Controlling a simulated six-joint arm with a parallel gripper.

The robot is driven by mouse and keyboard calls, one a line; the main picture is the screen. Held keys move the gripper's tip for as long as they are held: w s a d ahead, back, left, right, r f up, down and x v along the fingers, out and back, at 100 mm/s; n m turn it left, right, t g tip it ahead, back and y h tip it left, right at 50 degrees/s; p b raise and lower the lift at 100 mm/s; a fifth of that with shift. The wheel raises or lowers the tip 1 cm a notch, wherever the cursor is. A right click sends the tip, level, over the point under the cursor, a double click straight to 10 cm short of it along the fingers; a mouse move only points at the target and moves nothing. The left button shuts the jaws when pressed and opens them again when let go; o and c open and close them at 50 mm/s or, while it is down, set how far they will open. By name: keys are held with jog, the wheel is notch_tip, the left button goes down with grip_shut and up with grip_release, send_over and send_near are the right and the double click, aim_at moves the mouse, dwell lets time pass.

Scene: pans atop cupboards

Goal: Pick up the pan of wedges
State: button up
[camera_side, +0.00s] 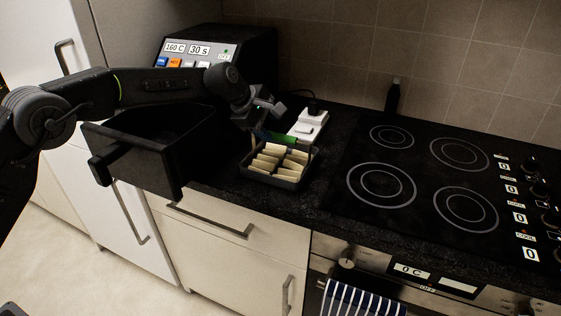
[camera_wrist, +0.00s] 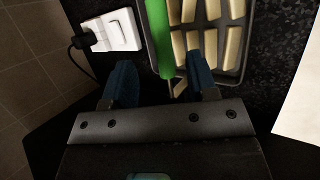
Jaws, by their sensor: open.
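The pan of wedges (camera_side: 269,181) is a small dark rectangular tray on the black counter, left of the hob. Pale wedges (camera_side: 278,160) lie in rows in it. Its green handle (camera_side: 284,139) spans above the far side of the tray. My gripper (camera_side: 262,133) is just over the pan at that handle. In the wrist view, my gripper (camera_wrist: 161,80) is open, with blue fingertips on either side of the green handle (camera_wrist: 158,38). The pan (camera_wrist: 249,30) shows beyond the right finger, which hides part of it. I cannot tell whether a finger touches the handle.
An air fryer (camera_side: 222,48) reading 160 C and 30 s stands at the back left, its black drawer (camera_side: 134,160) pulled out beside the pan. A white socket block (camera_side: 311,122) is behind the pan. The hob (camera_side: 420,180) is clear. A dark bottle (camera_side: 392,98) stands behind it.

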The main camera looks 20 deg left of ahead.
aim_at(278, 135)
jog(key=shift+x, duration=2.65)
jog(key=shift+s, duration=0.15)
jog(key=shift+c, duration=0.4)
grip_shut()
